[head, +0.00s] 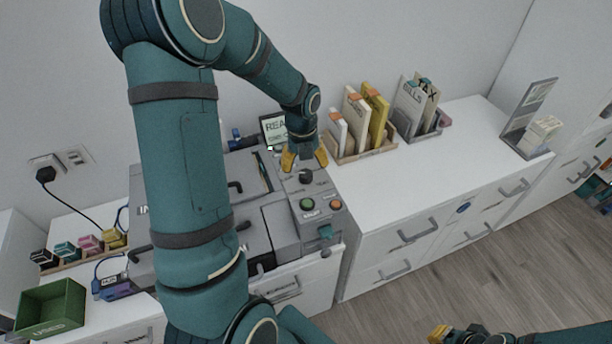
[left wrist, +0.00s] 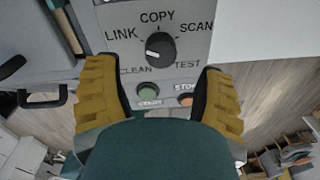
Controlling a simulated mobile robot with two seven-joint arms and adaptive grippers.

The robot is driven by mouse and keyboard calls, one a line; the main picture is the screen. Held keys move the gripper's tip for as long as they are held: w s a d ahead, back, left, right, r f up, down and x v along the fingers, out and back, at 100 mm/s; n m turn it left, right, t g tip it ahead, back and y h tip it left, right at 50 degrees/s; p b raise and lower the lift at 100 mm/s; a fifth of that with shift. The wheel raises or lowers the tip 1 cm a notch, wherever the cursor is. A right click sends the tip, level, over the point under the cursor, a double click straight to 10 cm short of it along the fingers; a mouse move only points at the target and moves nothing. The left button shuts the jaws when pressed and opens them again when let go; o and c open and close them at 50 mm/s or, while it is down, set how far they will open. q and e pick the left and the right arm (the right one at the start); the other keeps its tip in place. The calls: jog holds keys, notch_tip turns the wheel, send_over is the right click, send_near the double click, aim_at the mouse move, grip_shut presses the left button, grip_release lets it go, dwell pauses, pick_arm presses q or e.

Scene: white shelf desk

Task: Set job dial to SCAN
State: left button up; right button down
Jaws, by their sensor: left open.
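The job dial (left wrist: 160,47) is a black round knob on the printer's grey panel (left wrist: 190,60), ringed by the labels LINK, COPY, SCAN, TEST and CLEAN. Its white mark lies on the left side of the knob, roughly toward LINK and CLEAN; I cannot tell which exactly. The dial also shows in the head view (head: 306,176), just below my left gripper (head: 304,162). That gripper is open and empty, its yellow fingers apart on either side of the dial, not touching it. My right gripper (head: 440,334) shows only partly at the bottom edge, away from the printer.
A green button (head: 307,204) and a red-orange button (head: 335,205) sit below the dial. A small screen (head: 274,128) stands behind. Folders in a wooden rack (head: 362,153) stand to the right. A green bin (head: 50,306) is at the left.

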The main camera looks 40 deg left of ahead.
aim_at(306, 174)
pick_arm(q)
jog(key=shift+d+f+b, duration=0.1)
jog(key=shift+f+b, duration=0.25)
jog(key=shift+f, duration=1.9)
grip_shut()
